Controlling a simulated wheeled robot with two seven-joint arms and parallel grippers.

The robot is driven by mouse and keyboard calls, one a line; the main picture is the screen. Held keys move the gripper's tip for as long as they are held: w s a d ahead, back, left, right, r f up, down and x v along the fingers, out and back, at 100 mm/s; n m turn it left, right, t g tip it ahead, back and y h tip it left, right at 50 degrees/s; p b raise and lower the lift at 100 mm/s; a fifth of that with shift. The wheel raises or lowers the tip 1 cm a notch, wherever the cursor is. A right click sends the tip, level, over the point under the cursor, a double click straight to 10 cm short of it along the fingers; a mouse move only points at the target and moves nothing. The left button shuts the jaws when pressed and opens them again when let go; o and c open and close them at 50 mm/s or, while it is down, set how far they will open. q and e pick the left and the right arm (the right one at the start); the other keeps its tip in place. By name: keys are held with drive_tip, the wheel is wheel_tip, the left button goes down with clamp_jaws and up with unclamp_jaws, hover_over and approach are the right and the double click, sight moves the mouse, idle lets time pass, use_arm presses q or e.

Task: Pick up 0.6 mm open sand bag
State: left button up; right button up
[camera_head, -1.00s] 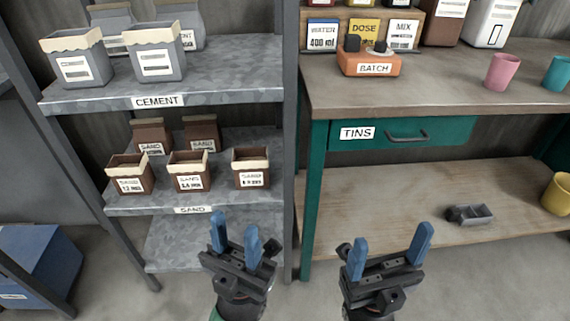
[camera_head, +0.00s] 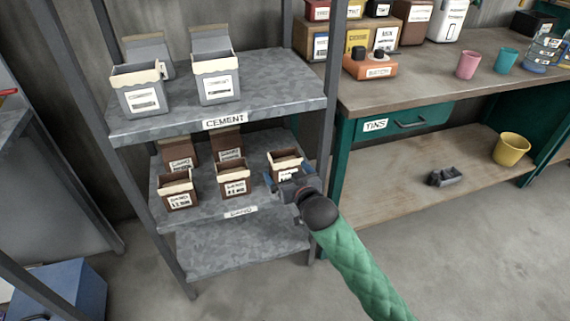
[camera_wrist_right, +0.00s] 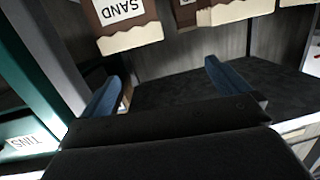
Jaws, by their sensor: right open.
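Three open brown sand bags with cream rims stand in a front row on the sand shelf: a left one (camera_head: 178,190), a middle one (camera_head: 233,178) and a right one (camera_head: 286,163). Their grain sizes are too small to read surely. My right gripper (camera_head: 289,183) is open at the right bag, with the bag's lower part partly hidden behind it. In the right wrist view the picture is upside down; a sand bag (camera_wrist_right: 127,25) shows at the top, beyond the blue fingers (camera_wrist_right: 163,85), and nothing shows between them. My left gripper is out of view.
More sand bags (camera_head: 181,153) stand behind the front row. The cement shelf (camera_head: 150,130) is close above, and a grey post (camera_head: 333,100) stands just right of the bag. The workbench (camera_head: 400,88) with the tins drawer (camera_head: 425,118) is to the right.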

sight(289, 164)
drive_tip(key=w+f, duration=0.1)
drive_tip(key=w, duration=0.2)
drive_tip(key=w+f+g+h, duration=0.1)
drive_tip(key=w+f, duration=0.1)
drive_tip(key=w, duration=0.1)
drive_tip(key=w+f+h, duration=0.1)
drive_tip(key=w, duration=0.1)
drive_tip(key=shift+w+d+f+m, duration=0.25)
drive_tip(key=shift+w+f+m, duration=0.05)
drive_tip(key=shift+w+m, duration=0.1)
drive_tip(key=x, duration=0.4)
drive_tip(key=shift+w+a+r, duration=0.1)
drive_tip(key=shift+w+r, duration=0.1)
drive_tip(key=shift+r, duration=0.15)
drive_tip(key=shift+w+a+f, duration=0.15)
drive_tip(key=shift+w+f, duration=0.1)
drive_tip(key=shift+w, duration=0.2)
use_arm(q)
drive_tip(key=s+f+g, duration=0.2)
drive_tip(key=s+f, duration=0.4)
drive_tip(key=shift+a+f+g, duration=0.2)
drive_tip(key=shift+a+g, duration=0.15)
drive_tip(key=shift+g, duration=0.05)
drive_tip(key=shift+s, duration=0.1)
use_arm(e)
drive_tip(key=shift+c, duration=0.2)
drive_tip(key=shift+r, duration=0.1)
drive_tip(key=c, duration=1.2)
drive_tip(key=shift+o, duration=0.2)
